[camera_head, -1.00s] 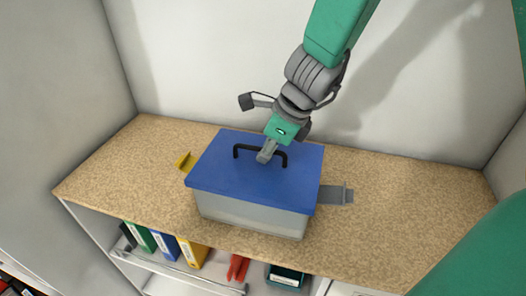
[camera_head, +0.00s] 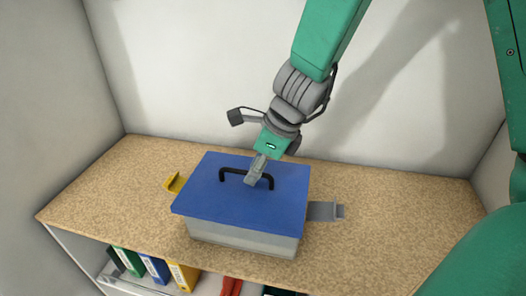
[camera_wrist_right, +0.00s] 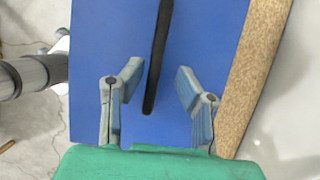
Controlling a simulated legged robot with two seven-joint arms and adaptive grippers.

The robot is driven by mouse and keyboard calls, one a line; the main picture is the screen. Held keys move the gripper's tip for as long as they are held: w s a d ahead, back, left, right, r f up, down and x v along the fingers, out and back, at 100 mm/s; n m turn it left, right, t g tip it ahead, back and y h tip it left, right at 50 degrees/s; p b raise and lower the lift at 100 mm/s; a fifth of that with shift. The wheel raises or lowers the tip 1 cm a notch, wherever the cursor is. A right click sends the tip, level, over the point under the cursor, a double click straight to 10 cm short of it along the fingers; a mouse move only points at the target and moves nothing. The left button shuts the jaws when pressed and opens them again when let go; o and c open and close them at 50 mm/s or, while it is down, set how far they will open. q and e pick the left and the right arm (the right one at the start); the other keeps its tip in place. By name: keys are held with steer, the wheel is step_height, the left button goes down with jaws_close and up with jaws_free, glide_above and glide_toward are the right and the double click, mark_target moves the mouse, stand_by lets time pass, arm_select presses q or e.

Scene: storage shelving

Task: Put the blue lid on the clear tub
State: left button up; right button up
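The blue lid (camera_head: 243,197) lies flat over the top of the clear tub (camera_head: 243,239), whose front wall shows below the lid's edge. The lid has a black arched handle (camera_head: 232,171) in its middle. My right gripper (camera_head: 252,181) reaches down from above at the handle. In the right wrist view the right gripper (camera_wrist_right: 160,74) is open, with one finger on each side of the black handle (camera_wrist_right: 159,55) and visible gaps between. Whether the lid is fully seated is hard to tell. My left gripper is not in view.
A yellow clip (camera_head: 174,184) sticks out at the tub's left and a grey tab (camera_head: 326,211) at its right. The speckled shelf top (camera_head: 405,222) is clear to the right. White walls stand behind and beside. Binders (camera_head: 155,268) stand on the shelf below.

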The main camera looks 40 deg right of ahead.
steer(key=v, duration=0.9)
steer(key=shift+s+a+r, duration=0.15)
steer(key=shift+a+r, duration=0.1)
steer(key=shift+r, duration=0.15)
steer(key=shift+s+d+r, duration=0.1)
steer(key=shift+d+r, duration=0.2)
